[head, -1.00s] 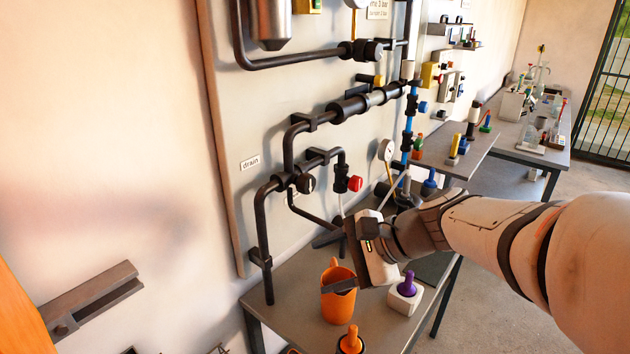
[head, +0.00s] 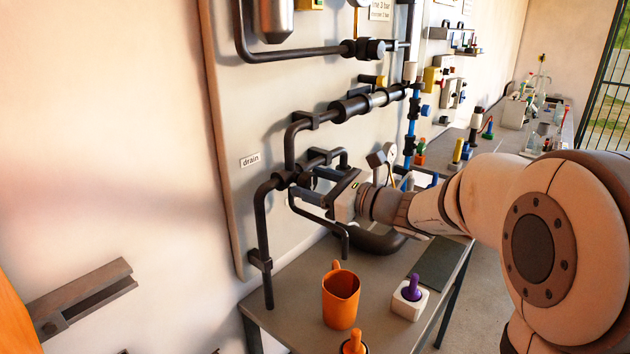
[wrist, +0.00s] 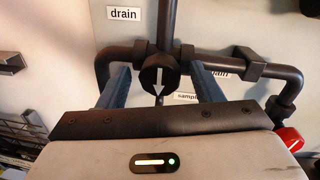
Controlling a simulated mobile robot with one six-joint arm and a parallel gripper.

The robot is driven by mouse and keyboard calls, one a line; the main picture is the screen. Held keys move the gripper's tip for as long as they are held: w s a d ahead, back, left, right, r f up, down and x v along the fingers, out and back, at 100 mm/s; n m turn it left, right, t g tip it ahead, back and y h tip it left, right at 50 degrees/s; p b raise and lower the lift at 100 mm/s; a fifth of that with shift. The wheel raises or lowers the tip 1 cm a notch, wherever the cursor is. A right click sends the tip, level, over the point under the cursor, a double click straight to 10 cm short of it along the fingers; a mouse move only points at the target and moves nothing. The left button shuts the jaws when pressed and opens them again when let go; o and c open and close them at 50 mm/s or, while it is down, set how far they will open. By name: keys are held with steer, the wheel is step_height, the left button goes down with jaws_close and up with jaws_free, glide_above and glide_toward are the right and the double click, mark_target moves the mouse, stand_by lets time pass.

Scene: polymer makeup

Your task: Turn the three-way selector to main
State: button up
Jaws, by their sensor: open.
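The three-way selector (wrist: 158,70) is a round black knob on a dark pipe junction, with a white arrow pointing down in the wrist view. A "drain" label (wrist: 123,14) is above left of it. A partly hidden label that seems to read "main" (wrist: 218,73) is to its right, and a partly hidden "sample" label (wrist: 187,97) is below right. My gripper (wrist: 161,82) is open, one blue-grey finger on each side of the knob; I cannot tell whether they touch it. In the head view my gripper (head: 311,184) is at the pipe junction and largely covers the knob.
Dark pipes run close around my fingers. A red knob (wrist: 290,138) is at the right in the wrist view. Below, an orange jug (head: 341,300) and a white block with a purple peg (head: 409,303) stand on the grey table (head: 290,302). A gauge (head: 390,151) is behind my wrist.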

steer(key=shift+w+a, duration=0.35)
steer(key=shift+a, duration=0.15)
